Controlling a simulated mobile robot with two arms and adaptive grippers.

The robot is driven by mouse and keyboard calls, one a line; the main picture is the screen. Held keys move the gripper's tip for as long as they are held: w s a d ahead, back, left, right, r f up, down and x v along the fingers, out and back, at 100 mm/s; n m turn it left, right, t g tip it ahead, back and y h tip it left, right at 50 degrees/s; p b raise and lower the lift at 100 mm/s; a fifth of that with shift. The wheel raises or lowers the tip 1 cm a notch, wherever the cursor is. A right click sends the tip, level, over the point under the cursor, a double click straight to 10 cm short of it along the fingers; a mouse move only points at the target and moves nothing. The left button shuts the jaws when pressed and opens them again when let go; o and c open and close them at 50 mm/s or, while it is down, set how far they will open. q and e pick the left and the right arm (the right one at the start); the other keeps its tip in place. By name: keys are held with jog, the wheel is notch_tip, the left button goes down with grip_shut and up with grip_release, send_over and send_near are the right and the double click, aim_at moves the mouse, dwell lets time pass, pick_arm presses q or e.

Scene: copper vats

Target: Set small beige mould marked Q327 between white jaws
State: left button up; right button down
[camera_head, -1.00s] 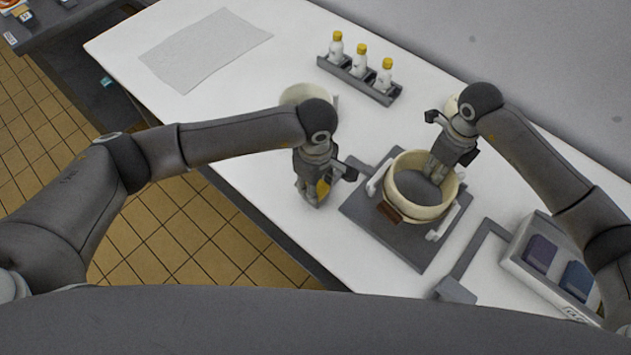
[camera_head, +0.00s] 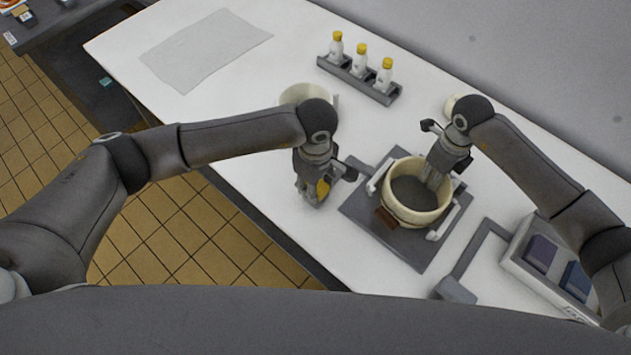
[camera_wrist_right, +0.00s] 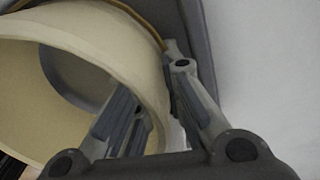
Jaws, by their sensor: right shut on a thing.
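The beige mould (camera_head: 408,216) is a round, open ring on the grey plate (camera_head: 362,216), between the left white jaw (camera_head: 377,182) and the right white jaw (camera_head: 446,224). A brown patch shows on its front side; no marking is readable. My right gripper (camera_head: 433,180) is shut on the mould's far right rim. In the right wrist view, the mould's wall (camera_wrist_right: 148,72) passes between the two fingers (camera_wrist_right: 160,110). Whether the mould rests fully on the plate is unclear. My left gripper (camera_head: 312,193) points down beside the plate's left side; its finger gap is unclear.
A second pale round vessel (camera_head: 295,94) stands behind my left wrist. A grey rack (camera_head: 358,80) holds yellow-capped bottles at the back.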

pick_arm(q)
jog(key=shift+s+f, duration=0.15)
pick_arm(e)
jog(key=shift+f, duration=0.45)
jog(key=c, duration=1.5)
grip_release()
pick_arm(q)
jog(key=shift+s, duration=0.1)
pick_arm(e)
jog(key=shift+r, duration=0.4)
notch_tip(320, 180, up, 11)
jog(key=shift+a+r, duration=0.1)
jog(key=shift+r, duration=0.05)
